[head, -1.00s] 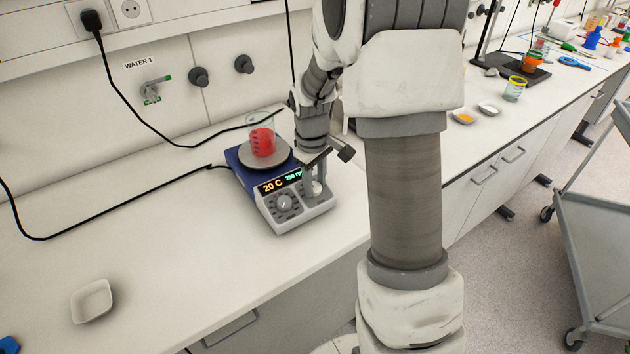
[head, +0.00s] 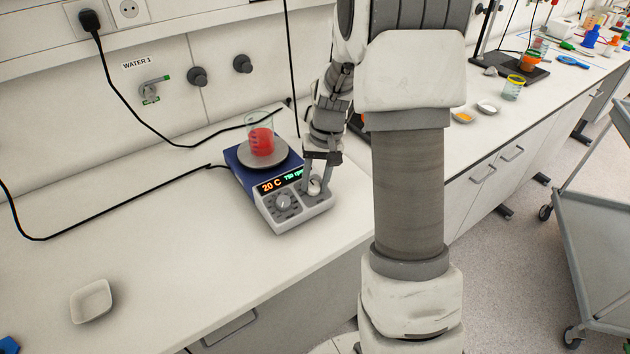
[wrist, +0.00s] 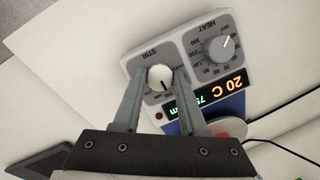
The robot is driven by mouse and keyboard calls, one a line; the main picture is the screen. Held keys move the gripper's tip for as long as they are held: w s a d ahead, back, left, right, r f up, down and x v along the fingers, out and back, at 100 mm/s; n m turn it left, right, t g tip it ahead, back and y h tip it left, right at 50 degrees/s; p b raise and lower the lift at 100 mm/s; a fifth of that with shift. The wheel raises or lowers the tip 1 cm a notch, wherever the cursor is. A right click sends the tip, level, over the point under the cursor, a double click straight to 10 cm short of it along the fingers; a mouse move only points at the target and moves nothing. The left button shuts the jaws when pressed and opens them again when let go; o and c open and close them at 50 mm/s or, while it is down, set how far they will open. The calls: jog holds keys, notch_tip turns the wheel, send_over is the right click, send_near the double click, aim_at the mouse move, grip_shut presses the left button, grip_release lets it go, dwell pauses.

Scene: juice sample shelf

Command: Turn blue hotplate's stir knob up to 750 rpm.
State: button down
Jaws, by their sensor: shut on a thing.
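The blue hotplate (head: 236,162) with a grey front panel stands on the bench in the head view. My gripper (head: 315,187) reaches down onto the right side of its panel. In the wrist view my gripper (wrist: 161,82) has one finger on each side of the white stir knob (wrist: 159,74) and is shut on it. The orange display (head: 271,186) reads 20 C. The heat knob (wrist: 222,48) is untouched.
A beaker of red liquid (head: 261,139) stands on the hotplate's round top, close behind my gripper. A black cable (head: 140,197) runs along the bench to the left. A white dish (head: 91,301) lies at front left. The bench between is clear.

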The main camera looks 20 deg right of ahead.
jog(key=shift+m, duration=0.3)
dwell(0.4)
jog(key=shift+c, duration=2.2)
grip_release()
jog(key=shift+r, duration=0.1)
notch_tip(320, 180, up, 17)
jog(key=d, duration=0.3)
jog(key=shift+s+p, duration=0.4)
jog(key=s+a+r+n+t+h, duration=0.1)
jog(key=s+a+n+t, duration=0.1)
jog(key=s+a, duration=0.4)
jog(key=s+a+r+n+t, duration=0.2)
jog(key=s+a, duration=0.4)
jog(key=s, duration=0.9)
jog(key=shift+a+t+h, duration=0.25)
jog(key=shift+t+h, duration=0.15)
jog(key=shift+t, duration=0.2)
